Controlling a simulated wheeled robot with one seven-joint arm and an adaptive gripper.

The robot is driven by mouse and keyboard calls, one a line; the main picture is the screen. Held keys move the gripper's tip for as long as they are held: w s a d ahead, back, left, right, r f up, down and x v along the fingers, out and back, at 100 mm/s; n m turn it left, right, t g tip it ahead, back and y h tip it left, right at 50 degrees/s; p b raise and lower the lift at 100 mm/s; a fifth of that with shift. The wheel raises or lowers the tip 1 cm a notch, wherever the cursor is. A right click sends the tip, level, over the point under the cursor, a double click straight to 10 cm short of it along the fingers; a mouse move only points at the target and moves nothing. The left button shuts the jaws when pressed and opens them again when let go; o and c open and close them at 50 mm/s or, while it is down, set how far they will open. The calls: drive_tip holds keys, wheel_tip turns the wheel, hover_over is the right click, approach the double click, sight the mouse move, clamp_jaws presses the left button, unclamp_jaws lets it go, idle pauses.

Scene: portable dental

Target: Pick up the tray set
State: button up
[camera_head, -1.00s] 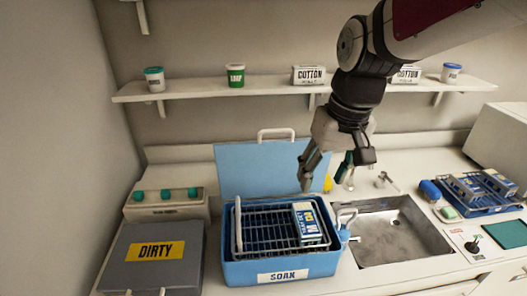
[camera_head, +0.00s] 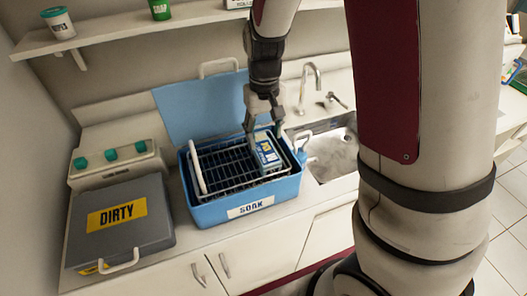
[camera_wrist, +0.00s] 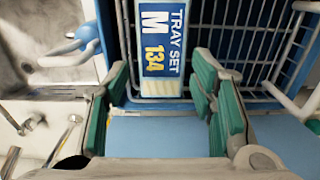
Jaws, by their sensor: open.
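The tray set (camera_head: 268,154) is a blue and white pack labelled "TRAY SET M 134" in the wrist view (camera_wrist: 161,40). It lies in the right part of a dark wire rack (camera_head: 222,166) inside the blue SOAK tub (camera_head: 212,213). My gripper (camera_head: 264,130) points down at the tray set's far end. In the wrist view its green-padded fingers (camera_wrist: 163,92) are apart, and the near end of the pack shows between and just beyond them. Nothing is held. I cannot tell whether a finger touches the pack.
The tub's blue lid (camera_head: 190,108) stands open behind it. A grey DIRTY box (camera_head: 150,225) is at the left, below a white unit with green knobs (camera_head: 115,165). The sink (camera_head: 335,160) and tap (camera_head: 311,80) are at the right. A shelf (camera_head: 100,50) runs above.

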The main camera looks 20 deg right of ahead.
sight(264, 148)
drive_tip(key=shift+s+f+p, duration=0.1)
drive_tip(key=shift+f+p, duration=0.35)
drive_tip(key=shift+f, duration=2.6)
drive_tip(key=c, duration=1)
